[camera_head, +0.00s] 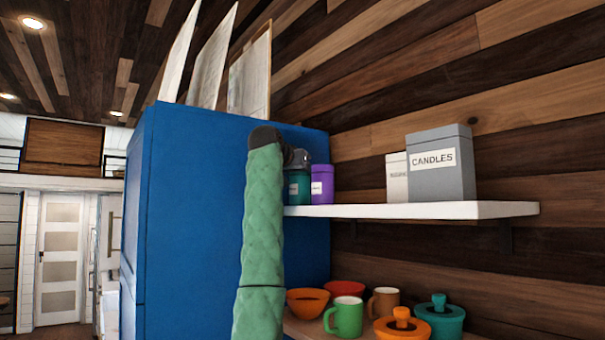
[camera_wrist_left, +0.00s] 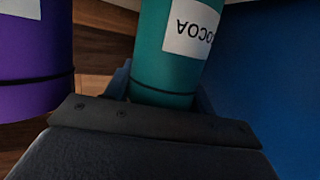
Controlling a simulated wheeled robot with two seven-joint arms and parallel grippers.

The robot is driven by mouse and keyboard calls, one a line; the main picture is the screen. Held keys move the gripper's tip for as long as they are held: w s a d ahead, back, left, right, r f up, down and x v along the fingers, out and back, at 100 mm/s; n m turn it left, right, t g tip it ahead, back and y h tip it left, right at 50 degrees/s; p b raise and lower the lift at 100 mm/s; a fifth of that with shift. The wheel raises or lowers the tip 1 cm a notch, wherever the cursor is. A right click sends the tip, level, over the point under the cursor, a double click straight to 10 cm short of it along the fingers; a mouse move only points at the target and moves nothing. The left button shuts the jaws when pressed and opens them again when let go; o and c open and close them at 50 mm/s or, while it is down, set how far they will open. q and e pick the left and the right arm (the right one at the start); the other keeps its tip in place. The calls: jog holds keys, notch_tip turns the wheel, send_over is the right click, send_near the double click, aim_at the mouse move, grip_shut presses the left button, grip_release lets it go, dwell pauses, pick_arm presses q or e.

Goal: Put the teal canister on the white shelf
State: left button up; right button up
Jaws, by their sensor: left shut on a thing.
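The teal canister (camera_head: 299,188) is upright at the left end of the white shelf (camera_head: 410,210), with its base at the shelf's top surface in the head view. I cannot tell whether its full weight rests there. My left gripper (camera_head: 300,158) is shut on its upper part. In the left wrist view the teal canister (camera_wrist_left: 170,60) shows a white label reading COCOA, upside down, between the jaws. My green arm hides the left side of the canister in the head view. My right gripper is not in view.
A purple canister (camera_head: 322,184) stands close to the right of the teal one. A grey CANDLES box (camera_head: 440,175) and a white box (camera_head: 397,178) stand farther right. The blue cabinet (camera_head: 195,210) is at the left. Bowls, mugs and lidded pots sit below the shelf.

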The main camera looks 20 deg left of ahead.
pick_arm(q)
jog(key=shift+f, duration=0.15)
jog(key=o, duration=1.1)
jog(key=shift+w, duration=0.15)
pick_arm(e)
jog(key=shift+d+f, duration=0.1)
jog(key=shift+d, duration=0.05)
pick_arm(q)
jog(key=shift+s+a+b, duration=0.1)
jog(key=shift+s+b, duration=0.2)
jog(key=shift+r+b+v, duration=0.1)
jog(key=shift+b+v, duration=1.45)
jog(key=shift+v, duration=1.35)
jog(key=shift+r+b+v, duration=0.15)
jog(key=shift+b+v, duration=1.35)
jog(key=shift+v, duration=1.4)
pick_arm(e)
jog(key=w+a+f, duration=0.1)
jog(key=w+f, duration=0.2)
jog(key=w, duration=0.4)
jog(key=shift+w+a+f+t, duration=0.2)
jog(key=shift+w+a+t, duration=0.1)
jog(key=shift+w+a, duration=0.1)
